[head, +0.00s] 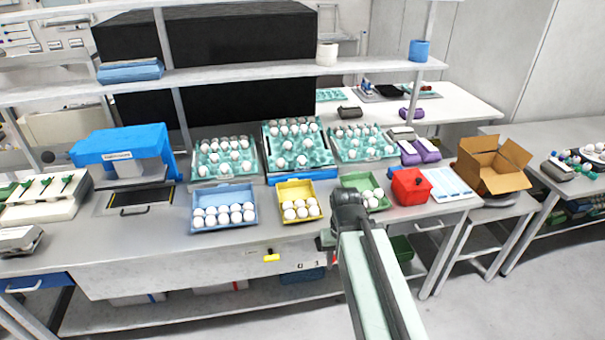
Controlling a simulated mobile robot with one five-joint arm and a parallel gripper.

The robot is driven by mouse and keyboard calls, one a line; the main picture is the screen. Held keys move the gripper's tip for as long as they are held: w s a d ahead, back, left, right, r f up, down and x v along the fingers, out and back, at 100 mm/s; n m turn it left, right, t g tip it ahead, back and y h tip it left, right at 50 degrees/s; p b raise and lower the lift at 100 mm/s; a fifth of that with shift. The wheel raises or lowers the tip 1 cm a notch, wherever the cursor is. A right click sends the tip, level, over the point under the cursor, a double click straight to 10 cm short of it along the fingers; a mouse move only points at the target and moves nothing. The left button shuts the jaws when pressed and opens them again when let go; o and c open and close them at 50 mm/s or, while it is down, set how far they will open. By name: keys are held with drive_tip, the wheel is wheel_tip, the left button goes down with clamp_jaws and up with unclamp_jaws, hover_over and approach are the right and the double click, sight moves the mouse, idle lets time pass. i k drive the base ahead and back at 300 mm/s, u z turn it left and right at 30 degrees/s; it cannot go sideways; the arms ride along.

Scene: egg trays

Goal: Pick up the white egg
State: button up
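Many white eggs are in view, and I cannot tell which single one the task means. Several white eggs (224,214) lie in a blue tray (223,193). More lie in a yellow tray (293,187) and a green tray (358,180). Others sit spaced out in three teal egg trays (251,170) behind. My gripper (348,203) is at the table's front edge, in front of the green tray, and hides part of it. Its fingers are dark and small, and I cannot see whether they are open or holding anything.
A blue machine (122,145) stands at the left. A red box (410,187) and an open cardboard box (494,165) are right of the green tray. A shelf (250,72) spans above the back of the table.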

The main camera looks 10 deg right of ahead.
sight(301, 160)
drive_tip(key=u, duration=0.3)
drive_tip(key=i, duration=0.65)
drive_tip(key=u, duration=0.7)
drive_tip(key=i, duration=1.05)
drive_tip(key=u, duration=0.35)
drive_tip(key=k, duration=0.7)
drive_tip(key=u, duration=0.25)
drive_tip(key=i, duration=0.7)
drive_tip(key=z, duration=0.15)
